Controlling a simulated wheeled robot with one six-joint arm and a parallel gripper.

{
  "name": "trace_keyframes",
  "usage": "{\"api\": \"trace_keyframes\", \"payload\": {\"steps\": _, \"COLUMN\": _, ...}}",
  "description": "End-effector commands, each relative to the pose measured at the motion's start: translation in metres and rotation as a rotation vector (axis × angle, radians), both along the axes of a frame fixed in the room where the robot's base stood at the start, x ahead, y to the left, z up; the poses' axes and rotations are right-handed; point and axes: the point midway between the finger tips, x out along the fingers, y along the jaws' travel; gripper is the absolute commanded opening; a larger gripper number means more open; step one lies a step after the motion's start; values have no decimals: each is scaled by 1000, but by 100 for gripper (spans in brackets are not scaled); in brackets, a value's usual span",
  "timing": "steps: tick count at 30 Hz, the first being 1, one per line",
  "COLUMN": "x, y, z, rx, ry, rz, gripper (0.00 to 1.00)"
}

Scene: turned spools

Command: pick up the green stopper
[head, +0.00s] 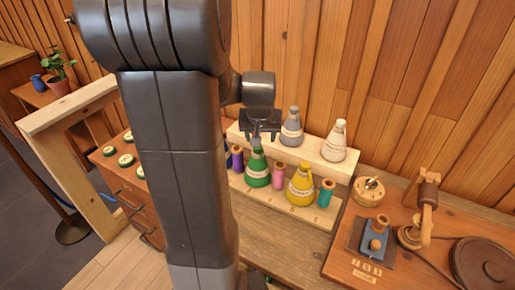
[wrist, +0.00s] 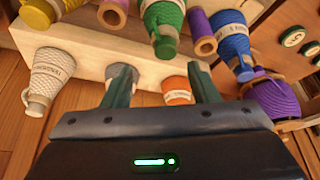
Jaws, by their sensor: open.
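The green piece (head: 257,172), the one I take for the green stopper, is a cone with a pale label band, standing upright on the front step of a pale wooden rack. It also shows in the wrist view (wrist: 164,22) at the top, beyond my fingertips. My gripper (head: 262,138) is open and appears above and behind the green cone in the head view. In the wrist view its two fingers (wrist: 161,80) are apart with nothing held between them. A grey cone (wrist: 122,73) is partly hidden by the left finger, and an orange cone (wrist: 176,88) shows between the fingers.
Pink (head: 278,174) and purple (head: 237,158) spools flank the green cone closely. A yellow cone (head: 300,185) and teal spool (head: 325,193) stand farther right. Grey (head: 291,128) and white (head: 334,142) cones stand on the back step. A wooden wall (head: 400,70) rises behind.

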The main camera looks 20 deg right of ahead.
Motion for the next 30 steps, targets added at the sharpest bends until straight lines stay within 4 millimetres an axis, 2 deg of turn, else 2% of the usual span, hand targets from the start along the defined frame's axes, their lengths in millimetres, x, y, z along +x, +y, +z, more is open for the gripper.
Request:
{"api": "trace_keyframes", "payload": {"steps": 8, "x": 6, "y": 0, "z": -16, "rx": 0, "ry": 2, "rz": 1, "gripper": 54}}
{"api": "trace_keyframes", "payload": {"steps": 18, "x": 21, "y": 0, "z": -53, "rx": 1, "ry": 2, "rz": 0, "gripper": 54}}
{"api": "trace_keyframes", "payload": {"steps": 28, "x": 23, "y": -1, "z": -59, "rx": 0, "ry": -1, "rz": 0, "gripper": 54}}
{"api": "trace_keyframes", "payload": {"steps": 29, "x": 23, "y": -1, "z": -59, "rx": 0, "ry": -1, "rz": 0, "gripper": 52}}
{"api": "trace_keyframes", "payload": {"steps": 30, "x": 23, "y": -1, "z": -59, "rx": 0, "ry": -1, "rz": 0, "gripper": 44}}
